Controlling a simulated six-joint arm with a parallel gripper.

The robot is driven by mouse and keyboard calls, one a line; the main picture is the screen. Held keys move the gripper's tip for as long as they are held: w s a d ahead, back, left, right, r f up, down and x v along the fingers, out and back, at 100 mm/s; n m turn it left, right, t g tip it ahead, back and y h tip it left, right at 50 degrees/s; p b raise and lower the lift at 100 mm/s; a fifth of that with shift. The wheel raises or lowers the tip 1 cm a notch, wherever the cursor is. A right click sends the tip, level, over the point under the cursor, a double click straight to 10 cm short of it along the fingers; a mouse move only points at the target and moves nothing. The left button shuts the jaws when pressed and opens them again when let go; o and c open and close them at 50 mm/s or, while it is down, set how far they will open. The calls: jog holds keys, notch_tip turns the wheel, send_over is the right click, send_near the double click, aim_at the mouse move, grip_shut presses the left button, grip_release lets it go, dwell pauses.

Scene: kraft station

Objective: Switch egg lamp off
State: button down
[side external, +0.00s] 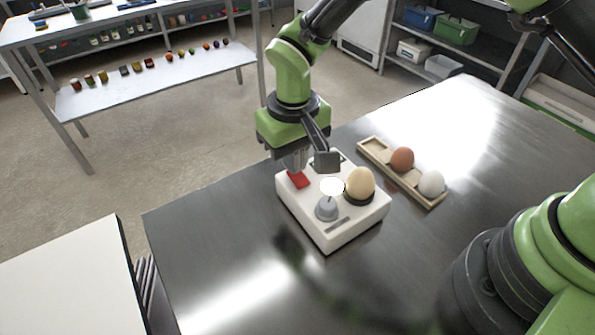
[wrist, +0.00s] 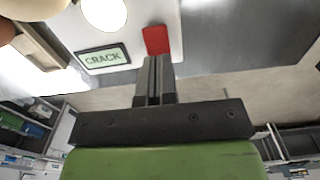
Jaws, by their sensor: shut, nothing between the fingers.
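The egg lamp station is a white box (side external: 335,233) on the steel table. On its top are a red switch (side external: 299,180), a bright white lit disc (side external: 332,187), a grey knob (side external: 326,208) and a tan egg (side external: 360,184) in a dark ring. The wrist view shows the red switch (wrist: 156,40), the lit disc (wrist: 104,12) and a "CRACK" label (wrist: 103,58). My gripper (side external: 296,168) is shut and empty, pointing down at the red switch. Its fingertips (wrist: 156,62) overlap the switch's near edge in the wrist view; I cannot tell whether they touch.
A wooden tray (side external: 376,158) with a brown egg (side external: 402,159) and a white egg (side external: 431,184) lies right of the box. The table is bare in front of the box and toward the back right. A shelf with small jars (side external: 160,80) stands across the floor.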

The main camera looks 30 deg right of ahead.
jog(key=shift+f, duration=0.45)
jog(key=shift+r, duration=3.55)
jog(key=s+d+r+m+t+y, duration=0.1)
jog(key=s+d+r+t, duration=0.1)
jog(key=s+d+r, duration=0.55)
jog(key=s+d+r+m+t+y, duration=0.1)
jog(key=s+d+r+m+t, duration=0.2)
jog(key=r, duration=0.7)
jog(key=s+d+t, duration=0.2)
jog(key=s+d, duration=0.1)
jog(key=s, duration=0.5)
jog(key=shift+s+d, duration=0.2)
jog(key=shift+d, duration=0.1)
